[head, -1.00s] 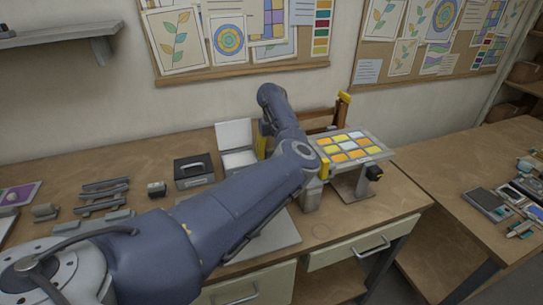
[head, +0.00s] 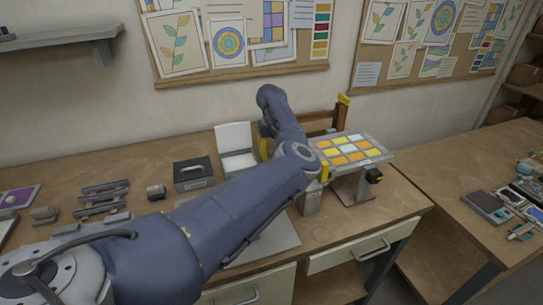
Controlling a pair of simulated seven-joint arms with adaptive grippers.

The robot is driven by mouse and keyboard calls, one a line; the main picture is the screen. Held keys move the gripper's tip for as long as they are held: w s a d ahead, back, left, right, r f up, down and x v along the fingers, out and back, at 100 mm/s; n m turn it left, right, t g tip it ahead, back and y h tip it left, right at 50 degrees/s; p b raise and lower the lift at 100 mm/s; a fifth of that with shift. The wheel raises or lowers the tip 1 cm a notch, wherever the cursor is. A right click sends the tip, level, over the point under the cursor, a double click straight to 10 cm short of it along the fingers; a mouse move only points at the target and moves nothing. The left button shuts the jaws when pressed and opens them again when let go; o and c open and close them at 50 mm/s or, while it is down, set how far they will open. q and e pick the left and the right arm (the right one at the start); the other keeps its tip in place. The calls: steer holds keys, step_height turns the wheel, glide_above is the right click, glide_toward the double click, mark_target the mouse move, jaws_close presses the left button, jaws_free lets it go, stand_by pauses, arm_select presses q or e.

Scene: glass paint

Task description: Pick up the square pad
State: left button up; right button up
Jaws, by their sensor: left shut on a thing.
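My left arm reaches from the lower left across the bench. Its last links bend upward and then away behind the arm, near the open white case (head: 237,148). My left gripper is largely hidden behind my own arm. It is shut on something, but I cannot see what. I cannot clearly make out a square pad in this view, and it may be covered by my arm. My right gripper is not in view.
A tilted stand holds a panel of yellow, orange and pale glass squares (head: 350,149) close to my elbow. Bare wood shows at the bench's right front.

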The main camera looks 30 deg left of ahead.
mark_target(271, 153)
arm_select(q)
step_height(271, 153, up, 19)
steer(key=shift+r, duration=0.2)
stand_by(0.4)
steer(key=o, duration=0.6)
steer(key=c, duration=0.6)
steer(key=shift+f, duration=0.4)
steer(key=shift+s+a+f, duration=1.15)
steer(key=shift+s+f, duration=0.7)
steer(key=shift+f, duration=0.55)
steer(key=shift+s+a+f, duration=1.2)
steer(key=shift+s+f, duration=0.65)
steer(key=shift+f, duration=0.5)
steer(key=shift+s+a+f, duration=1.15)
steer(key=shift+s+f, duration=0.7)
steer(key=shift+f, duration=0.55)
